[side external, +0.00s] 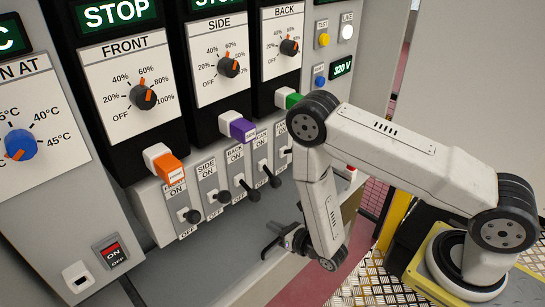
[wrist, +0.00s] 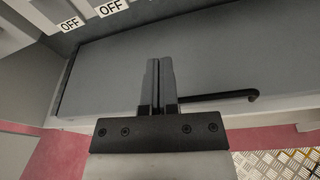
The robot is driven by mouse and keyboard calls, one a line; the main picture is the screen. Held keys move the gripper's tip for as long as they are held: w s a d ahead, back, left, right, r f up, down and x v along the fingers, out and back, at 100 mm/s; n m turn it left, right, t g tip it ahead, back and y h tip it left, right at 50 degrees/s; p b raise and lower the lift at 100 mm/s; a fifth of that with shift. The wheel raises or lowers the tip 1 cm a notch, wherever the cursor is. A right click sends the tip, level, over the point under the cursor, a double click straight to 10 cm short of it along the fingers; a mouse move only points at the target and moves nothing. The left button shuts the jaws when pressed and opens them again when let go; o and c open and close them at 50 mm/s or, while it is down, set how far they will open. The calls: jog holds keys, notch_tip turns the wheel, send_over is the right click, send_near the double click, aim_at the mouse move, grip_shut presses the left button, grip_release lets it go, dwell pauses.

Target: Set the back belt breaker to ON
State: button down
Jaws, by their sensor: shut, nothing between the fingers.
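The back breaker is a black lever (side external: 252,194) on a grey plate marked BACK ON in the side external view. It is the third in a row and points down, towards the lower end of its plate. My gripper (side external: 268,249) is below and in front of the row, clear of the levers. In the wrist view my gripper (wrist: 157,64) has its two fingers together and nothing between them. The lever itself cannot be made out in the wrist view; only OFF labels (wrist: 110,8) show at its top edge.
Neighbouring levers, SIDE (side external: 223,197) and FAN (side external: 273,181), stand close on both sides. Orange (side external: 171,169), purple (side external: 242,131) and green (side external: 293,98) plugs jut out above. A thin dark bent rod (wrist: 225,95) lies beside the fingers. A grey ledge (wrist: 215,55) spreads below the labels.

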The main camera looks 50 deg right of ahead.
aim_at(249, 190)
jog(key=w+r, duration=0.2)
jog(key=w, duration=0.4)
jog(key=shift+w+d+r, duration=0.15)
jog(key=shift+w+r, duration=0.05)
jog(key=shift+w, duration=0.15)
dwell(0.4)
